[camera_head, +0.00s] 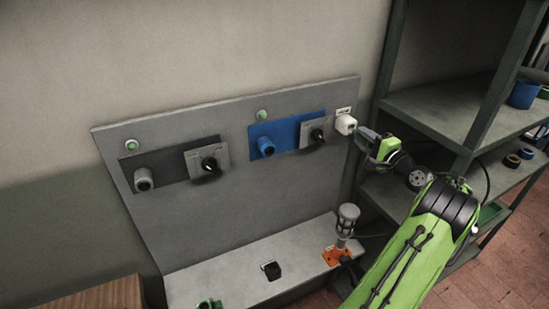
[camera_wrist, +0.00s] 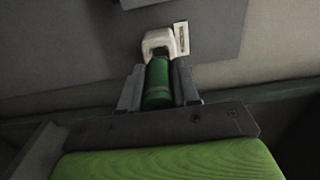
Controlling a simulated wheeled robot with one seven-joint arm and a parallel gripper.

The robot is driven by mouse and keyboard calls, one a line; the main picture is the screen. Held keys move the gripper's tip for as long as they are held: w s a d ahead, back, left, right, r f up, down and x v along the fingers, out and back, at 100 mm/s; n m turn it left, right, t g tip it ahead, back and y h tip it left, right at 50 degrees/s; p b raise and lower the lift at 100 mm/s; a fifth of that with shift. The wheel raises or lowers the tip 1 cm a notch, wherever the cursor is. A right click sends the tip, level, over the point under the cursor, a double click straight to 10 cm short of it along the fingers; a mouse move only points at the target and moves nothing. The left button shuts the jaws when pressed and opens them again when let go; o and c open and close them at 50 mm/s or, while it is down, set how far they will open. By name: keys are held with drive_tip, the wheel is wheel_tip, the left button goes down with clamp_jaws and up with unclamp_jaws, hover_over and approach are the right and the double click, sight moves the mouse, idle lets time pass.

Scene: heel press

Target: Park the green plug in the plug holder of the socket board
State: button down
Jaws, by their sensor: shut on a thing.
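The green plug (camera_wrist: 157,85) is a dark green cylinder between my gripper's two fingers (camera_wrist: 158,88) in the wrist view. My gripper is shut on it. The plug's far end meets the opening of a white holder (camera_wrist: 158,40), and I cannot tell how deep it sits. In the head view the white plug holder (camera_head: 346,123) is at the upper right of the grey socket board (camera_head: 250,205). My gripper (camera_head: 364,139) is just right of and below it. The plug itself cannot be made out in the head view.
The board carries a grey socket (camera_head: 142,180), a blue socket (camera_head: 266,147) and two black rotary switches (camera_head: 210,165) (camera_head: 317,135). A grey connector (camera_head: 347,218) stands over an orange base (camera_head: 337,256) on the ledge below. Metal shelving (camera_head: 440,108) stands close on the right.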

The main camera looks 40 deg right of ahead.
drive_tip(key=shift+p+x, duration=0.55)
drive_tip(key=shift+x, duration=0.8)
drive_tip(key=c, duration=0.7)
unclamp_jaws()
drive_tip(key=shift+c, duration=0.2)
